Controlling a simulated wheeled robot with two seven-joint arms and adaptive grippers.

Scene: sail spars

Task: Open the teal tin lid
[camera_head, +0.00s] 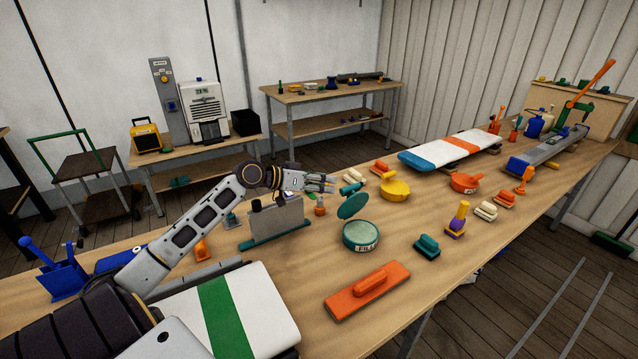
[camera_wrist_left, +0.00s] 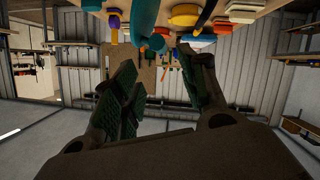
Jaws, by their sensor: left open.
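The teal tin (camera_head: 361,239) stands on the workbench, with a partly visible label on its front. Its round teal lid (camera_head: 353,206) is raised and tilted above the tin's far left rim, and the tin's top shows beneath it. A teal handle (camera_head: 351,188) shows just behind the lid. My left gripper (camera_head: 332,184) is above the bench, just behind and left of the lid. It is open and seems empty, with its fingers spread in the left wrist view (camera_wrist_left: 163,85). Whether a finger touches the lid or handle I cannot tell. My right gripper is not in view.
An orange float (camera_head: 368,290) lies in front of the tin, and a teal brush (camera_head: 427,246) sits to its right. A yellow tin (camera_head: 395,190) stands behind. A grey plate on a teal base (camera_head: 275,241) stands left, under my left arm. Bare bench lies between them.

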